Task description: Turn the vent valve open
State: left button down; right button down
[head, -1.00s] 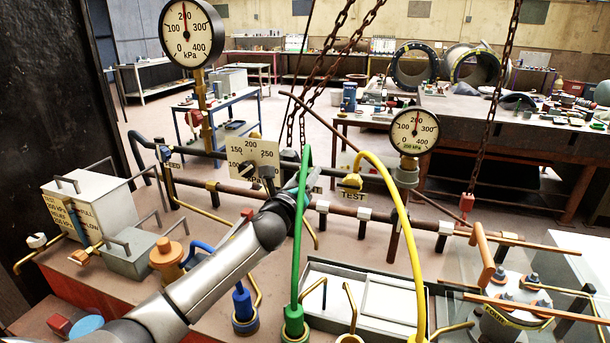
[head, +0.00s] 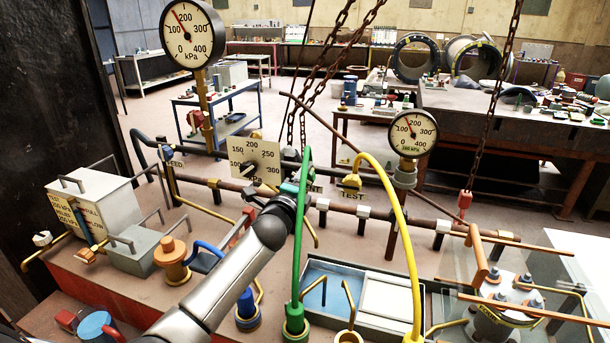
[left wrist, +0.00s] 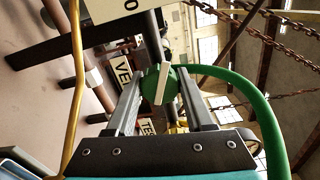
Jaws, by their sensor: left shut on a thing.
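The vent valve (left wrist: 164,84) shows in the left wrist view as a green round body with a pale bar handle, beside a partly hidden "VENT" label (left wrist: 123,71). My left gripper (left wrist: 161,88) is closed on the valve, one finger on each side of it. In the head view my left gripper (head: 289,190) is at the pipe by the green hose (head: 299,230), and the arm hides most of the valve. The large gauge (head: 192,33) and the small gauge (head: 411,132) both have needles left of upright. My right gripper is not in view.
A yellow hose (head: 402,215) arches over the "TEST" label (head: 352,194), right of my gripper. A dial plate (head: 254,161) stands just behind. Rusty chains (head: 325,70) hang close by. An open grey tray (head: 358,325) lies in front.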

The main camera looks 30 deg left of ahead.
pick_arm(q)
jog(key=shift+n+p, duration=0.55)
jog(key=shift+n, duration=1.75)
jog(key=shift+c, duration=1.4)
grip_release()
jog(key=shift+s, duration=0.15)
jog(key=v, duration=1.5)
jog(key=shift+f, duration=0.1)
